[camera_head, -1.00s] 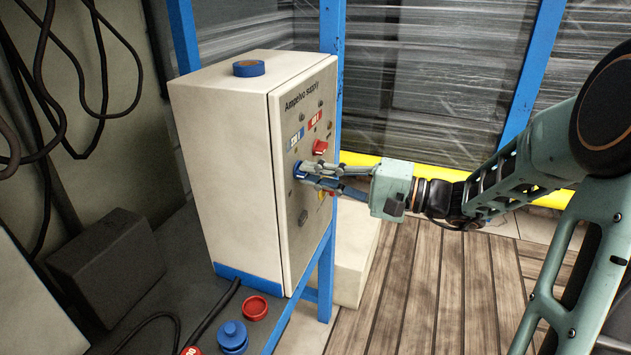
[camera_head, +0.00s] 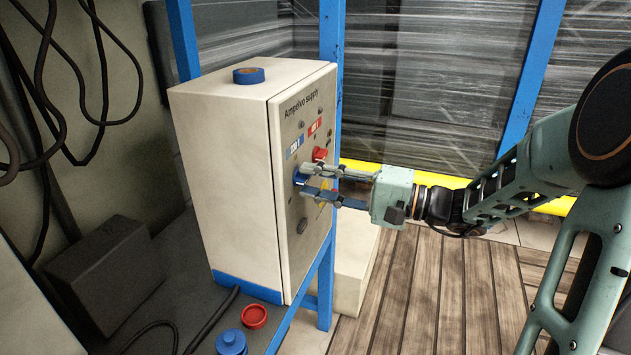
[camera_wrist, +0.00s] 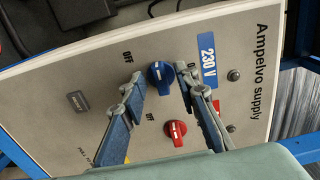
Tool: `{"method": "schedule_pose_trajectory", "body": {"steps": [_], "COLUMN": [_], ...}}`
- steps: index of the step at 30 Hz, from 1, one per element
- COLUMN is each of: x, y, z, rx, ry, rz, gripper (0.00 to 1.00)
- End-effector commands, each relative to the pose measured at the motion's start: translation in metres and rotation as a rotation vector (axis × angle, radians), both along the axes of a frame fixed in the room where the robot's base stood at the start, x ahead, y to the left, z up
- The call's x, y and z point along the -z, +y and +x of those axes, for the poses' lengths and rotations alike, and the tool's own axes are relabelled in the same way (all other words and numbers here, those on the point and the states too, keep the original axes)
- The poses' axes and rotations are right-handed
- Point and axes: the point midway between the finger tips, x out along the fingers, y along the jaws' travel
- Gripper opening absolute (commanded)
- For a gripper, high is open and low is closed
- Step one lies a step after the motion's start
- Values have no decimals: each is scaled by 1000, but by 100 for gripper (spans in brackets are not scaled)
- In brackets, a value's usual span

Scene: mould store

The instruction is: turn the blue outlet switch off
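The blue outlet switch (camera_wrist: 160,74) is a round knob with a raised handle, below the blue 230 V label (camera_wrist: 208,61) on the cabinet's front panel. An OFF label stands to its left in the wrist view; I cannot tell surely which way the handle points. In the head view the blue switch (camera_head: 300,178) is partly behind my fingers. My gripper (camera_head: 308,180) is open, its fingertips on either side of the blue switch, with gaps visible in the wrist view. A red switch (camera_wrist: 175,132) sits beside it, also between the fingers in that view.
The pale supply cabinet (camera_head: 225,160) stands on a dark bench with a roll of blue tape (camera_head: 248,75) on top. A red cap (camera_head: 254,316) and a blue lidded piece (camera_head: 231,342) lie in front.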

Motion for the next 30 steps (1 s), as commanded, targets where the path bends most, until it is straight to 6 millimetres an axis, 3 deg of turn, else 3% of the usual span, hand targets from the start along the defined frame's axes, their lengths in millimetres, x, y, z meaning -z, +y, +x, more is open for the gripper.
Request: {"method": "schedule_pose_trajectory", "body": {"steps": [5,18,30], "x": [0,0,0], "y": [-20,-100,-113], "z": [-6,-35,-41], "rx": [4,4,1], "ry": [0,0,0], "rz": [-1,-1,0], "gripper": [28,28,28]}}
